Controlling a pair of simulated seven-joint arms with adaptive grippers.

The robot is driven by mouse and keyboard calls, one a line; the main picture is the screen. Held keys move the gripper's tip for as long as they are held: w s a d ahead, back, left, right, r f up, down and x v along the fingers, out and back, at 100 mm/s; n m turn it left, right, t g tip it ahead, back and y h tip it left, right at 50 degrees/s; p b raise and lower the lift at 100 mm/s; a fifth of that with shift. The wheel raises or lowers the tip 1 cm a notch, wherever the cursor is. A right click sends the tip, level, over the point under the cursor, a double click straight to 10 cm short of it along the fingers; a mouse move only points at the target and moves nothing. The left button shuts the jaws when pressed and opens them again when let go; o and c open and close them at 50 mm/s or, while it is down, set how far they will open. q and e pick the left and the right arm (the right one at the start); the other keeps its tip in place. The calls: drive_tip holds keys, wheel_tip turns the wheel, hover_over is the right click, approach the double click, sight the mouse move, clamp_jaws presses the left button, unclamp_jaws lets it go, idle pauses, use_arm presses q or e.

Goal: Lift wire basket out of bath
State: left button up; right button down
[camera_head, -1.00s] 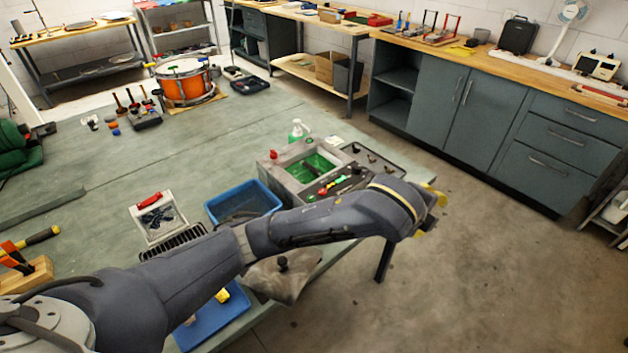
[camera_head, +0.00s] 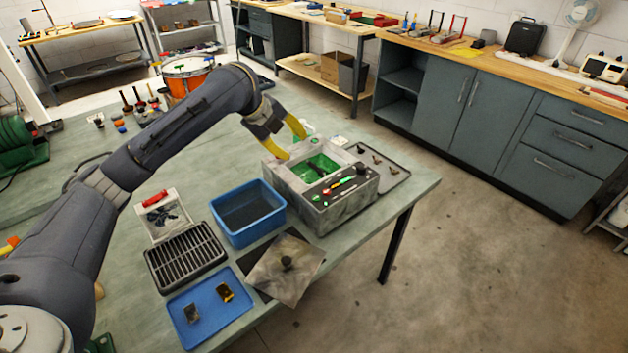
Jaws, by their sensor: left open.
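The grey bath (camera_head: 350,203) stands near the table's right edge. Its open well shows green inside (camera_head: 318,168). I cannot clearly make out a wire basket in the well at this size. The bath's top panel carries small coloured controls. My left gripper (camera_head: 294,144) has yellow fingers. It is open and empty, over the bath's far left corner, with its fingers pointing right and down. I cannot tell whether the fingers touch the rim. My right gripper is not in view.
A blue tub (camera_head: 247,213), a black slatted rack (camera_head: 186,256) and a red-handled white container (camera_head: 165,218) stand left of the bath. A knobbed metal lid (camera_head: 287,268) and a blue tray (camera_head: 211,308) lie in front. An orange drum (camera_head: 184,82) stands behind my arm.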

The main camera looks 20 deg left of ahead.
use_arm(q)
approach(315, 167)
drive_tip(key=x, duration=0.4)
drive_tip(key=shift+d+f, duration=0.35)
drive_tip(key=shift+a+x, duration=0.15)
drive_tip(key=shift+x, duration=1.35)
drive_tip(key=shift+a+x, duration=0.15)
drive_tip(key=shift+x, duration=1.3)
drive_tip(key=shift+w, duration=0.1)
drive_tip(key=shift+c, duration=0.3)
clamp_jaws()
